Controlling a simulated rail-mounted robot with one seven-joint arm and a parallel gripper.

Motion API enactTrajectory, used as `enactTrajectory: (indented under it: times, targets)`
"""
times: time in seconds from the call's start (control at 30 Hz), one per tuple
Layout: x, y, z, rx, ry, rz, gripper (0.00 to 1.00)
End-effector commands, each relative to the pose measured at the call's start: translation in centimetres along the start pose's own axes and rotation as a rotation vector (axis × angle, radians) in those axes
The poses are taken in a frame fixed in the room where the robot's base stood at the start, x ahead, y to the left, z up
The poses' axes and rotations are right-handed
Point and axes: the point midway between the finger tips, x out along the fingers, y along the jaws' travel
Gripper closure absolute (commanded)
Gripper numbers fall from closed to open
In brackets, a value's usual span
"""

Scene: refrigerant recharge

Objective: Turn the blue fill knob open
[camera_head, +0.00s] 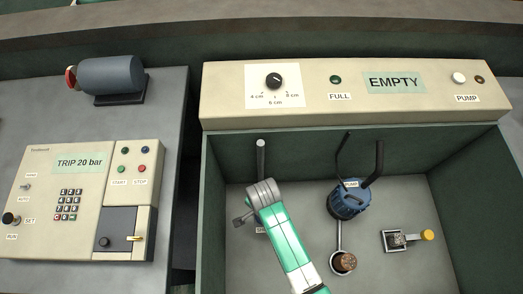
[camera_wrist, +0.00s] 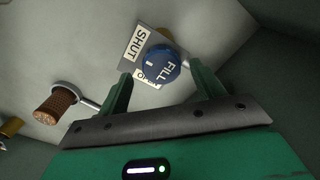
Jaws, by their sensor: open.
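The blue fill knob (camera_wrist: 165,68), marked FILL, shows in the wrist view on a grey surface. A SHUT label (camera_wrist: 138,42) is at its upper left, and an OPEN label (camera_wrist: 147,78) is partly covered at its lower left. A small white mark is on the knob's left side. My gripper (camera_wrist: 163,84) is open, its two green fingers apart, one on each side below the knob in the picture. I cannot tell whether they touch it. In the head view my green and white arm reaches into the bay and I cannot make out the knob.
A blue pump (camera_head: 347,200) stands right of my arm, with a brown-topped fitting (camera_head: 343,262) below it. A yellow-ended valve (camera_head: 408,239) is further right. The bay's walls surround them. The display (camera_head: 393,83) reads EMPTY. A control panel (camera_head: 90,200) stands left, outside the bay.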

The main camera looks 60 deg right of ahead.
Motion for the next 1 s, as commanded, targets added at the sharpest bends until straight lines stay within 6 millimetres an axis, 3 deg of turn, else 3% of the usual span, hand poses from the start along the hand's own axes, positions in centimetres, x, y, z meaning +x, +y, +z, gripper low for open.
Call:
enactTrajectory:
  times: [0.03, 0.13, 0.43, 0.67, 1.0]
  targets:
    - [1.09, -0.01, -0.02, 0.0, 0.0, 0.0, 0.33]
    - [1.79, -0.02, -0.02, 0.0, 0.0, 0.0, 0.33]
    - [1.9, -0.05, -0.02, -0.001, 0.001, -0.002, 0.33]
    - [1.89, -0.05, -0.02, -0.001, 0.001, -0.001, 0.78]
    - [1.57, -0.06, 0.0, -0.05, 0.0, -0.001, 0.78]
